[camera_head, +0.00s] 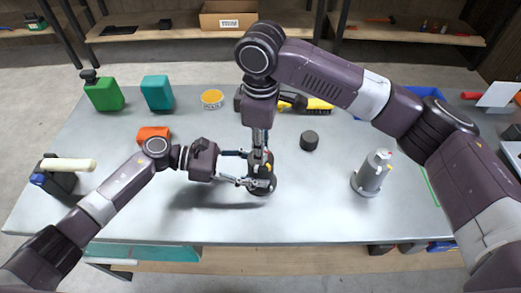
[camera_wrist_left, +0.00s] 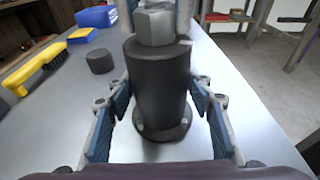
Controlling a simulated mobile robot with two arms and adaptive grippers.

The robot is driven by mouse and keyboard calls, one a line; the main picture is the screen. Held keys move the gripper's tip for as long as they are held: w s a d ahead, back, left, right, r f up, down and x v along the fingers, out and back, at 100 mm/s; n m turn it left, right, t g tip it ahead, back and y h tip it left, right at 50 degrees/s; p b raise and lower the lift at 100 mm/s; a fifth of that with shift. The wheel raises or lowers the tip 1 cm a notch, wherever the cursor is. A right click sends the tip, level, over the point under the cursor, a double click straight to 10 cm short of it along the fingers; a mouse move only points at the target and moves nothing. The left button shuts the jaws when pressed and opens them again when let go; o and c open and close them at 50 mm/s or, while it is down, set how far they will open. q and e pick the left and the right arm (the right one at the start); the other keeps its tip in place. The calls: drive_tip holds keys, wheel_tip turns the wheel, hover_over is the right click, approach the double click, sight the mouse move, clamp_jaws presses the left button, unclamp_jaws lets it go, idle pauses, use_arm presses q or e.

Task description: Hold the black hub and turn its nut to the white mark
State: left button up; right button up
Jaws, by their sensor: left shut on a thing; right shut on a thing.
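The black hub (camera_head: 264,190) stands upright on the table, its bolted flange down; the left wrist view shows its body (camera_wrist_left: 160,85) up close. My left gripper (camera_head: 250,170) is shut on the hub from the left, with a blue-padded finger on each side (camera_wrist_left: 160,108). The grey hex nut (camera_wrist_left: 156,25) sits on top of the hub. A small white mark (camera_wrist_left: 185,42) shows at the hub's upper rim, right of the nut. My right gripper (camera_head: 259,152) points down from above and is shut on the nut; its fingertips are partly hidden in the head view.
A grey hub-like part (camera_head: 370,175) stands to the right. A black round piece (camera_head: 309,141) and a yellow brush (camera_head: 318,105) lie behind. Green (camera_head: 104,94) and teal (camera_head: 157,92) containers stand at back left. The front of the table is clear.

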idle(0.3)
drive_tip(key=shift+m, duration=1.3)
drive_tip(key=shift+m, duration=1.1)
drive_tip(key=shift+m, duration=1.2)
drive_tip(key=o, duration=1.1)
